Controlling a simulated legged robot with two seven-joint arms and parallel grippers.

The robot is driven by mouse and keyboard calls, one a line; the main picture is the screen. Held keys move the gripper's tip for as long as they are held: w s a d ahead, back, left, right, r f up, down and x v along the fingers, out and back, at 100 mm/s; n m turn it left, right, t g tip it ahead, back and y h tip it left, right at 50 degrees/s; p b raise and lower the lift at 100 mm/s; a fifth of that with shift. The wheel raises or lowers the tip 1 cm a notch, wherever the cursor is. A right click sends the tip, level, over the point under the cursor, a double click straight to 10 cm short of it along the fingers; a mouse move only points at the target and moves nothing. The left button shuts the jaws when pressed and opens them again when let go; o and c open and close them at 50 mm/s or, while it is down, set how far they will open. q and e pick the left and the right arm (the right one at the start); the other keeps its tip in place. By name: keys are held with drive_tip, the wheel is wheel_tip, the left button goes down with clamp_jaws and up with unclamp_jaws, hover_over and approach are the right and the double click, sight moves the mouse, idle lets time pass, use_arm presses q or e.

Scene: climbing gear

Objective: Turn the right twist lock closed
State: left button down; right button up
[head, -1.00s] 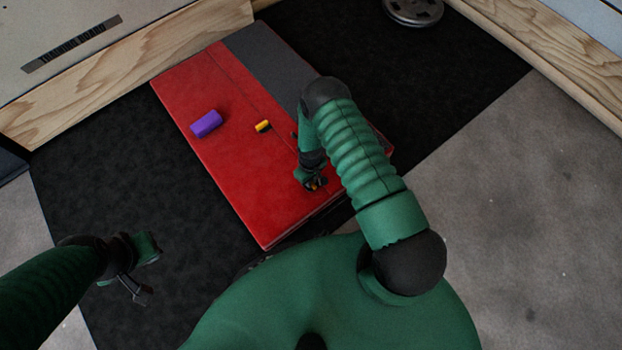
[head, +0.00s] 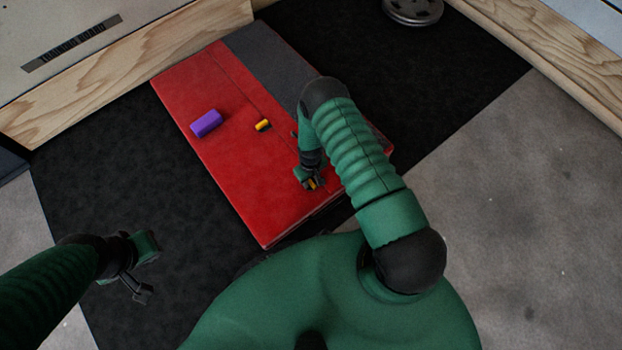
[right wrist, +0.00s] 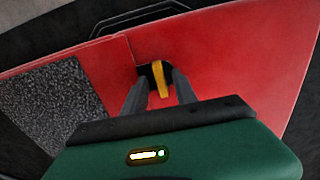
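The right twist lock (head: 311,185) is a small yellow handle on a black base, at the near right of the red pad (head: 235,185). My right gripper (head: 313,182) is over it and partly hides it. In the right wrist view the yellow handle (right wrist: 160,80) stands between the two dark fingertips (right wrist: 162,88), with a small gap visible on each side, so the gripper is open around it. Another yellow twist lock (head: 262,125) sits farther left on the pad. My left gripper (head: 125,288) is open and empty, above the black mat at lower left.
A purple block (head: 206,123) lies on the pad's left part. A round metal plate (head: 413,10) lies at the back. Wooden-edged boards (head: 110,85) border the dark floor mat.

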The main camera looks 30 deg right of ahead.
drive_tip(key=shift+r, duration=0.1)
wheel_tip(320, 180, up, 17)
drive_tip(key=p, duration=0.8)
wheel_tip(320, 180, up, 10)
drive_tip(key=w+a, duration=0.1)
drive_tip(key=a, duration=0.1)
drive_tip(key=s+a+r+t+p, duration=0.1)
drive_tip(key=s+a+r, duration=0.1)
drive_tip(key=s+r, duration=0.35)
drive_tip(key=s+a+r+t, duration=0.1)
drive_tip(key=s+a+r, duration=0.1)
drive_tip(key=r, duration=0.6)
drive_tip(key=s+a+r+t+p, duration=0.1)
drive_tip(key=s+a+r, duration=0.15)
drive_tip(key=r, duration=0.45)
wheel_tip(320, 180, up, 29)
drive_tip(key=d+p, duration=0.1)
drive_tip(key=p, duration=2.8)
drive_tip(key=shift+s+r+m, duration=0.2)
drive_tip(key=shift+m, duration=0.1)
